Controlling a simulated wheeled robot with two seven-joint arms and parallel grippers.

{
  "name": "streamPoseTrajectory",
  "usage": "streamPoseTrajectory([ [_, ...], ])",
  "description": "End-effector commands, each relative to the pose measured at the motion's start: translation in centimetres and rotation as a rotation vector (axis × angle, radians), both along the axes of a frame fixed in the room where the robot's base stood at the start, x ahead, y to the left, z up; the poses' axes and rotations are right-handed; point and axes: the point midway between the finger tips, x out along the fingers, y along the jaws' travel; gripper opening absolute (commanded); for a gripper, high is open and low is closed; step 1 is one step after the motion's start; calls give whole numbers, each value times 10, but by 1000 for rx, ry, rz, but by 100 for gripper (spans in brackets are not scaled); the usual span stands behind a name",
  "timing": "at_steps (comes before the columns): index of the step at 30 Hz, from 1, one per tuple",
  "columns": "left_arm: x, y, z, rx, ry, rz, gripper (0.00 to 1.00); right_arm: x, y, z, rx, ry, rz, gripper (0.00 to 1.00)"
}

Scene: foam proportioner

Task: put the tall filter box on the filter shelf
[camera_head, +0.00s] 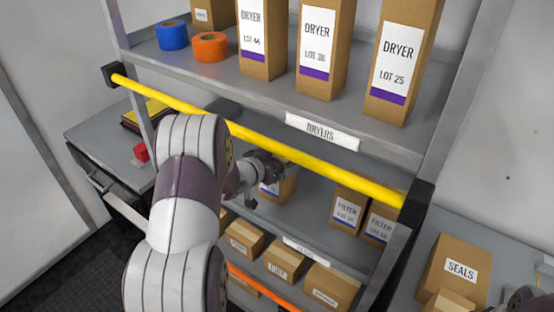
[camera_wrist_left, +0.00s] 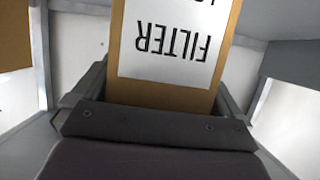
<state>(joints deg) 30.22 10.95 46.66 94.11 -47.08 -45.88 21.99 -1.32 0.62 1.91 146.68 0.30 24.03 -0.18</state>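The tall filter box (camera_head: 273,188) is brown with a white label and a blue band. In the head view it is at the left of the filter shelf (camera_head: 312,222), partly hidden by my left gripper (camera_head: 268,180). In the left wrist view the box (camera_wrist_left: 172,85) fills the space between the fingers, its FILTER label upside down in the picture. The left gripper is shut on it. Whether its base touches the shelf is hidden. A dark part at the lower right edge of the head view looks like my right arm; its fingers cannot be made out.
A yellow bar (camera_head: 300,155) crosses in front of the shelves, above my left gripper. Two other filter boxes (camera_head: 347,207) stand to the right on the filter shelf, with clear shelf between. Dryer boxes (camera_head: 323,75) stand above; small cartons (camera_head: 284,262) sit below.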

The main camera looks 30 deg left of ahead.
Motion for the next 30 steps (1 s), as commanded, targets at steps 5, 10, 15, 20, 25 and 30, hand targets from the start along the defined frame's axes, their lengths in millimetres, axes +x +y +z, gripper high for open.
streamPoseTrajectory([
  [5,-1,0,6,0,-1,1,100,0,0,4,0,0,0,43],
  [10,-26,3,15,1,-2,3,100,0,0,-1,0,0,0,43],
  [15,-61,6,29,1,-2,4,100,0,0,-3,0,0,0,43],
  [20,-89,8,41,1,-2,4,100,0,0,-3,0,0,0,43],
  [25,-107,9,48,2,2,4,100,0,0,-3,0,0,0,43],
  [30,-105,-18,31,83,225,103,100,0,0,-3,0,0,0,43],
])
